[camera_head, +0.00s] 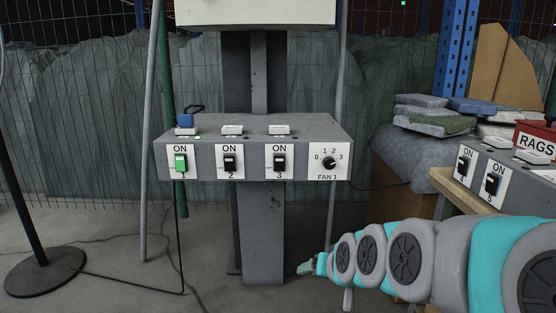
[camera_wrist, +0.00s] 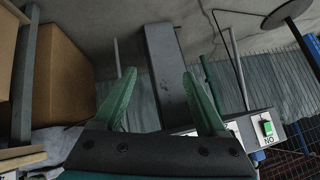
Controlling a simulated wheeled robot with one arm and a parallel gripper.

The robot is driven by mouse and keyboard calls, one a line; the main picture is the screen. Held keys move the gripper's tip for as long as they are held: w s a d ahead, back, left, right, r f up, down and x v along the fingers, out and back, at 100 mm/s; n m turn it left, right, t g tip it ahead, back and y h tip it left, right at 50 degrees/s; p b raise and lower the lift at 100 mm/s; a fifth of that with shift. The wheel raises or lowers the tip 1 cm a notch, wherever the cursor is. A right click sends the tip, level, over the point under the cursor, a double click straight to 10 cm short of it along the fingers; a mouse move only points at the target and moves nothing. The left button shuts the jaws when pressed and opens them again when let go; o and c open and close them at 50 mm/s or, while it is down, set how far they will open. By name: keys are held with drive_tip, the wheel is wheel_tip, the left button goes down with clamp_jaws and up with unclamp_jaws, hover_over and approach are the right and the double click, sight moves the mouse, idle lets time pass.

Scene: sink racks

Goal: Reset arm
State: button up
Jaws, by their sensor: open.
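My gripper (camera_wrist: 160,98) is open and empty in the wrist view, its two green fingers spread apart. In the head view my gripper (camera_head: 306,267) is small and low, below the grey switch box and right of its post. My arm, teal and grey, reaches in from the lower right. The grey switch box (camera_head: 337,133) has a green lit switch (camera_head: 180,163) at the left, two black switches (camera_head: 229,163) and a FAN 1 knob (camera_head: 329,163). The green switch also shows in the wrist view (camera_wrist: 268,128). The gripper touches nothing that I can see.
A grey post (camera_head: 262,230) carries the switch box. A second switch box (camera_head: 482,172) sits on a wooden table at the right, by a red RAGS box (camera_head: 536,138). A black round stand base (camera_head: 45,271) is at the left. A cable crosses the floor.

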drive_tip(key=s+d+f+g+h, duration=0.1)
drive_tip(key=s+d+g, duration=0.1)
drive_tip(key=s, duration=0.7)
drive_tip(key=s+d+f+n+g+p, duration=0.1)
drive_tip(key=s+g, duration=0.3)
drive_tip(key=s, duration=0.6)
drive_tip(key=s+d+f+g+h+p, duration=0.1)
drive_tip(key=s+d+f+g, duration=0.1)
drive_tip(key=s, duration=0.8)
drive_tip(key=shift+d+f+g+h, duration=0.3)
drive_tip(key=shift+d+f+g, duration=0.15)
drive_tip(key=shift+g, duration=0.65)
drive_tip(key=shift+s, duration=0.1)
